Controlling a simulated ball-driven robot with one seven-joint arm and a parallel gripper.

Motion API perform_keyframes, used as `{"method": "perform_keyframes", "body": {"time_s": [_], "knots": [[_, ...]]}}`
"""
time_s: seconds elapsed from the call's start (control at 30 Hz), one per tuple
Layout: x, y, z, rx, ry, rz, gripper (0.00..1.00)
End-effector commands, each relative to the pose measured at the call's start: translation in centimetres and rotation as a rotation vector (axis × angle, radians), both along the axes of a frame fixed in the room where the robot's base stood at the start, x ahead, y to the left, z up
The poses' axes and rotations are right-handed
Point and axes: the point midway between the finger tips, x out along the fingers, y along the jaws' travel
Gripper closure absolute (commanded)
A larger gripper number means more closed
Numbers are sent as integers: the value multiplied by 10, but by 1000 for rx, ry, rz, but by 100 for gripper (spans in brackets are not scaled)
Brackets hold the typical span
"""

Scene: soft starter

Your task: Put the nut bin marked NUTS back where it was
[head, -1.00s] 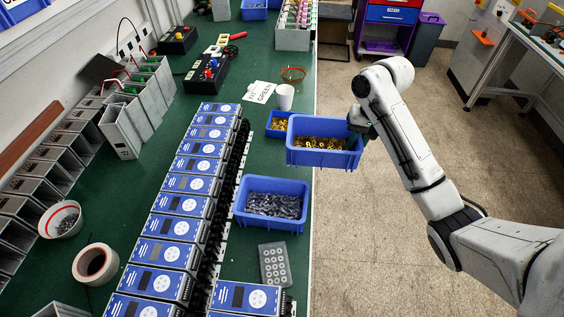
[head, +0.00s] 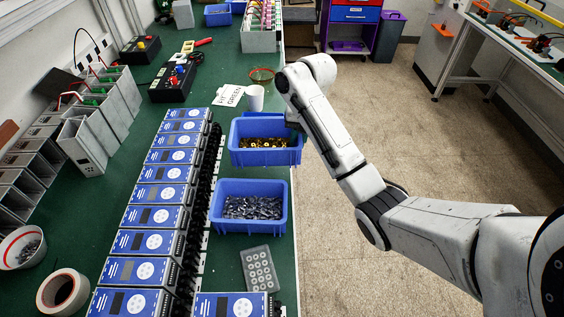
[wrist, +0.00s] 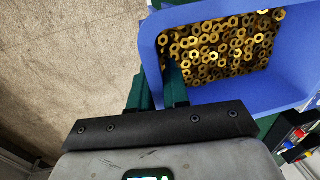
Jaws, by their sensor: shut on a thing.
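The nut bin (head: 266,158) is a blue open box with brass hex nuts in it. In the head view it is near the right edge of the green bench, behind the bin of grey screws. No marking can be read on it. My gripper (wrist: 165,85) is shut on the bin's wall in the wrist view, with one finger inside against the nuts and one outside. In the head view my gripper is mostly hidden behind the bin and my wrist. The bin looks about level; I cannot tell whether it touches the bench.
A blue bin of grey screws (head: 249,226) stands just in front. A row of blue-faced starter units (head: 165,190) lies to the left. Floor lies to the right.

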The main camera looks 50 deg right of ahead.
Motion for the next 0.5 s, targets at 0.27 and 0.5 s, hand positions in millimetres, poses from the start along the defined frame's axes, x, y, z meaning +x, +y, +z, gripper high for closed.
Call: {"method": "perform_keyframes", "body": {"time_s": [0.27, 0.5], "knots": [[23, 8, -36, -1, -1, 2, 100], [37, 13, -48, 0, 0, -1, 100]]}}
